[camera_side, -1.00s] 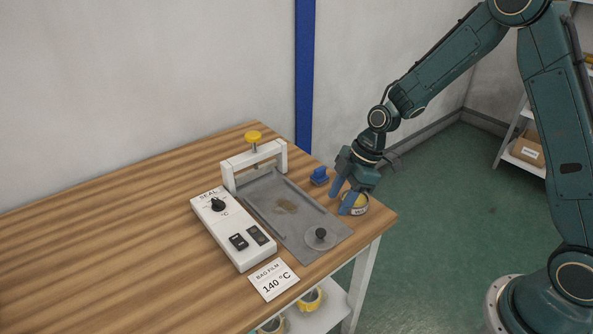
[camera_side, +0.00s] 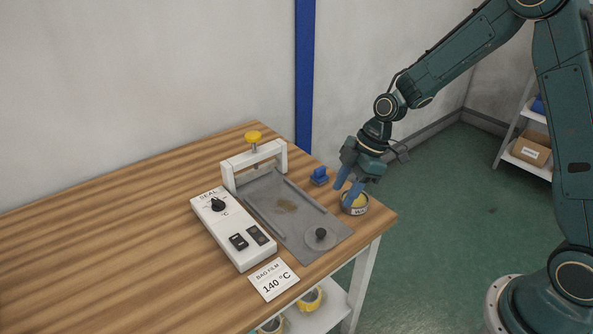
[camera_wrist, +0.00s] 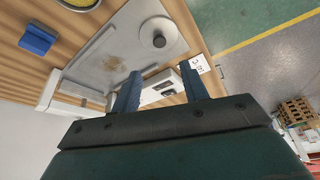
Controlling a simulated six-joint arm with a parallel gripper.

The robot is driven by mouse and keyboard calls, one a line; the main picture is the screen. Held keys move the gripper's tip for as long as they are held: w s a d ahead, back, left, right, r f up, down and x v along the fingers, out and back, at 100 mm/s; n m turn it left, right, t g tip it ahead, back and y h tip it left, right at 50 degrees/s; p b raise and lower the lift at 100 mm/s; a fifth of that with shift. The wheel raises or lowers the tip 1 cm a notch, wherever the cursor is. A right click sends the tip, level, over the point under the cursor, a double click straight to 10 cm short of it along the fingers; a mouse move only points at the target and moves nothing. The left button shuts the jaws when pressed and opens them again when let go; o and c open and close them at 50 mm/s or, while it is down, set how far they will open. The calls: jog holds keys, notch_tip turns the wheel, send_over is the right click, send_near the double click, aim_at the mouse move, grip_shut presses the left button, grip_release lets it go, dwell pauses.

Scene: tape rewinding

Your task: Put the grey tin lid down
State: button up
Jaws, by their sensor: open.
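The grey tin lid (camera_side: 320,238), a round disc with a dark knob, lies flat on the front right end of the grey metal plate (camera_side: 270,190). It also shows in the wrist view (camera_wrist: 158,34), apart from my fingers. My gripper (camera_side: 347,192) is open, with nothing between its blue fingers, and is above the open round tin (camera_side: 358,210) with yellow contents. In the wrist view my gripper (camera_wrist: 160,71) shows its two fingers spread apart. The fingers partly cover the tin in the side view, so I cannot tell whether they touch it.
A blue block (camera_side: 319,177) sits behind the tin. The white sealer box (camera_side: 226,230) with dial and switches stands left of the plate, and a white frame with a yellow knob (camera_side: 253,136) stands at the back. A 140 °C card (camera_side: 274,281) lies in front. The table's left side is clear.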

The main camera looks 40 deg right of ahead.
jog(key=s+d+r+m+t+h, duration=0.25)
jog(key=s+r+m, duration=0.65)
jog(key=s+r, duration=0.8)
jog(key=s+r+m+t+h, duration=0.1)
jog(key=s+r+m, duration=0.2)
jog(key=s, duration=0.4)
jog(key=shift+s+d+r+m, duration=0.15)
jog(key=shift+s+d+m, duration=0.2)
jog(key=shift+m, duration=0.35)
